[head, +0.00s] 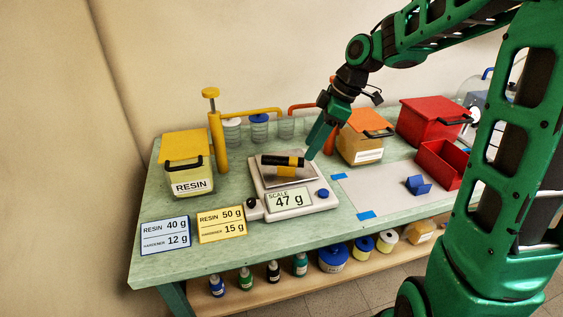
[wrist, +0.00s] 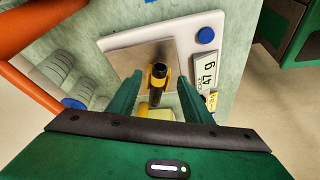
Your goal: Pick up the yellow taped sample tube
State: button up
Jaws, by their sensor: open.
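The sample tube (head: 283,161) is black with yellow tape around its middle. It lies sideways on a yellow support on the metal pan of the scale (head: 291,201), whose display reads 47 g. My gripper (head: 310,154) is at the right end of the tube in the head view. In the wrist view my gripper (wrist: 160,88) is open, with one green finger on each side of the tube and gaps showing.
A yellow-lidded resin tub (head: 188,182) with a yellow pump stands left of the scale. An orange-lidded box (head: 361,142) and red bins (head: 444,165) stand right. Two recipe cards (head: 221,225) stand in front. A pale mat (head: 380,193) is mostly clear, with a blue block (head: 418,186).

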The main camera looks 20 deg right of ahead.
aim_at(283, 161)
jog(key=shift+x, duration=2.65)
jog(key=shift+d, duration=0.1)
grip_shut()
